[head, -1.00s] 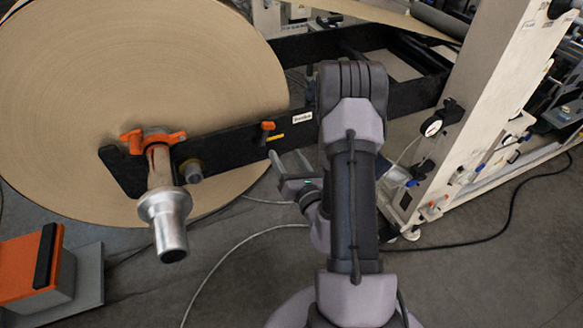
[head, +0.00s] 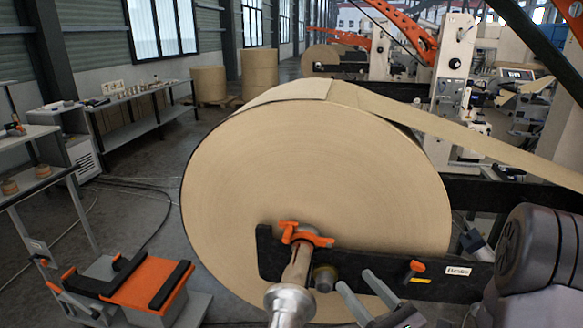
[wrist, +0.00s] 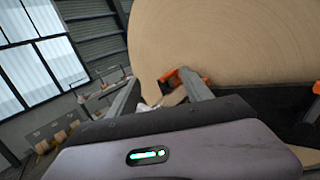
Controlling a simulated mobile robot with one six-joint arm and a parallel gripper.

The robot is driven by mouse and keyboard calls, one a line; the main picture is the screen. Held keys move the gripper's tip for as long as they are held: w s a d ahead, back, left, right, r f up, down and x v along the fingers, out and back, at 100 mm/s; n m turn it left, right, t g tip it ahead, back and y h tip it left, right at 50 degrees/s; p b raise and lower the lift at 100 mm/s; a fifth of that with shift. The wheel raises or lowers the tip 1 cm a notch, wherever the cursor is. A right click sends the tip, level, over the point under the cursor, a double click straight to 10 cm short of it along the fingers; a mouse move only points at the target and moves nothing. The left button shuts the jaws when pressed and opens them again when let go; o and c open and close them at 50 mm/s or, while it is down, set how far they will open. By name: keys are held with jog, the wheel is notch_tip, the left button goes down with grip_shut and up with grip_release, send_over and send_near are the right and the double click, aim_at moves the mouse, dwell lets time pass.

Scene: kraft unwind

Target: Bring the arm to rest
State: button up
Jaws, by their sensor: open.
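My gripper (head: 354,279) is at the lower right of the head view, in front of the black roll-stand arm (head: 445,275). Its two grey fingers are apart with nothing between them. In the wrist view the open fingers (wrist: 158,78) point toward the big kraft roll (wrist: 230,45) and an orange clamp (wrist: 168,80). My arm's dark grey joint fills the right edge of the head view. The rest of the arm is out of frame.
The kraft roll (head: 310,185) stands close ahead, its web (head: 480,145) running right. A metal shaft end (head: 290,300) juts toward me below the orange clamp (head: 303,234). An orange-topped unit (head: 145,283) and benches stand left. Open floor (head: 150,200) lies between.

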jog(key=s+a+r+n+g+y+b, duration=0.25)
jog(key=s+a+n+g+y, duration=0.55)
jog(key=a+n+g, duration=0.6)
jog(key=s+a+f+n+g+h+b, duration=0.1)
jog(key=s+a+f+n+g+h, duration=0.1)
jog(key=s+n+h, duration=0.4)
jog(key=s+a+f+n+g+h, duration=0.2)
jog(key=s+f+n, duration=0.1)
jog(key=s, duration=0.4)
jog(key=w+d+r+n+t+h+b, duration=0.1)
jog(key=d+r+n+t+h, duration=0.2)
jog(key=d, duration=0.6)
jog(key=n+t+h, duration=0.2)
jog(key=h, duration=0.1)
jog(key=shift+w+d+t+h, duration=0.35)
jog(key=shift+t+h, duration=0.05)
